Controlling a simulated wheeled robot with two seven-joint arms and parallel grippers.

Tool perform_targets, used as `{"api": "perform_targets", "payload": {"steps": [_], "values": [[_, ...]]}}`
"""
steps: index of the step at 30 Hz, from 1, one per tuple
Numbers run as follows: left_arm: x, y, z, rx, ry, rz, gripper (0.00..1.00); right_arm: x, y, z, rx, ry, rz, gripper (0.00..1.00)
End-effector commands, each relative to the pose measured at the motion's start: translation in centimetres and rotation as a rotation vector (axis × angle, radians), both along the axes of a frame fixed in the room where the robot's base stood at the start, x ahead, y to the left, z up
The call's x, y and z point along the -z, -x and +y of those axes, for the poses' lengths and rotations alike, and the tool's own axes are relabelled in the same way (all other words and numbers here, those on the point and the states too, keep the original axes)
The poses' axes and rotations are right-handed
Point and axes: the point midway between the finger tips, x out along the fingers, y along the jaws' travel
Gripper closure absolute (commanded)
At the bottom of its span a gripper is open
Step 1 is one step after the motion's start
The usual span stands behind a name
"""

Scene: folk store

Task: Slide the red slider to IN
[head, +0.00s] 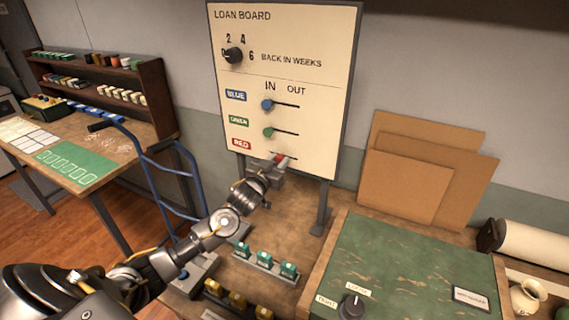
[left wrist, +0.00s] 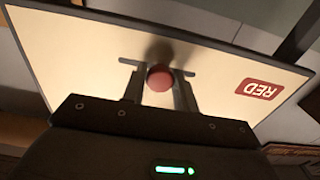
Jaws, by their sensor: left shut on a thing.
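The loan board (head: 322,120) stands upright at the back of the bench, with IN marked on the left and OUT on the right. The red slider knob (head: 281,157) sits around the middle of the bottom slot, beside the RED label (head: 241,144). My left gripper (head: 277,162) is at this knob, partly covering it and the slot. In the left wrist view, which is upside down, the two fingers stand on either side of the round red knob (left wrist: 160,78), shut on it. The slot shows on both sides of the fingers. My right gripper is not in view.
The blue knob (head: 267,105) and green knob (head: 268,132) sit at the IN end of their slots above. A dial (head: 234,55) is at the board's top left. Racks with green blocks (head: 264,261) and yellow blocks (head: 236,301) lie below on the bench.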

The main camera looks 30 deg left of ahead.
Motion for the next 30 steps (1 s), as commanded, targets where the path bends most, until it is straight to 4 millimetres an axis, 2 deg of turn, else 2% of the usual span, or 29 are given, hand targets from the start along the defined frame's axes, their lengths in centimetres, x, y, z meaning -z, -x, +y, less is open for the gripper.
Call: {"api": "perform_targets", "payload": {"steps": [19,20,26,27,30], "values": [[0.0,0.2,3.6,0.001,0.001,0.0,0.8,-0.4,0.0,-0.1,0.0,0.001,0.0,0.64],[0.0,0.2,3.6,0.001,0.001,0.0,0.67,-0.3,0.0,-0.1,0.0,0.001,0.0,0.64],[0.0,0.2,3.6,0.001,0.001,0.0,0.41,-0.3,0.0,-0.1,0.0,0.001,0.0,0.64],[0.0,0.2,3.6,0.001,0.001,0.0,0.38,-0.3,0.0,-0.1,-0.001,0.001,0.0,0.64],[0.0,0.2,3.6,0.0,0.001,0.0,0.38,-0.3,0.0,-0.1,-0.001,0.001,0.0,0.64]]}}
